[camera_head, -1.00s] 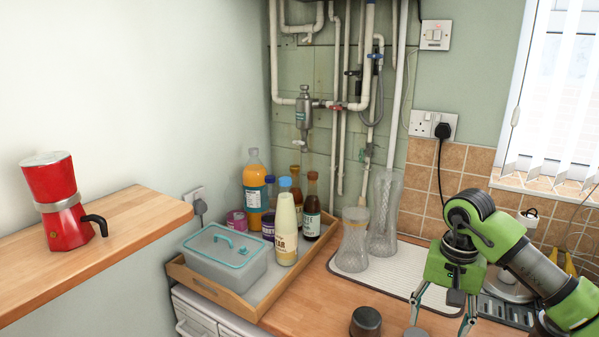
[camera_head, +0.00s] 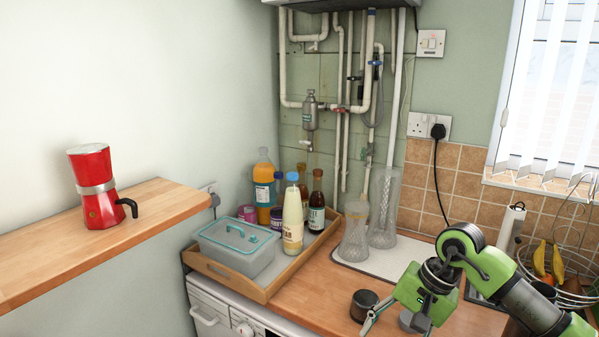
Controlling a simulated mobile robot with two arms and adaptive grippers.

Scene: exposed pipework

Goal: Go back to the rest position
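My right gripper (camera_head: 400,328) is at the lower right of the head view, on a green arm that comes in from the right edge. It hangs above the front of the wooden counter (camera_head: 312,300), tilted down toward the lower left. Its fingers are spread apart with nothing seen between them, and the lower parts are close to the bottom edge of the picture. A dark round pot (camera_head: 363,305) is just left of the fingers; I cannot tell whether they touch it. My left gripper is not in view.
A red moka pot (camera_head: 95,190) stands on the wall shelf (camera_head: 150,215) at left. A wooden tray (camera_head: 262,290) holds a lidded box and several bottles. Two glass vases (camera_head: 384,205) stand on a mat (camera_head: 400,262). A wire fruit basket (camera_head: 575,290) is at right.

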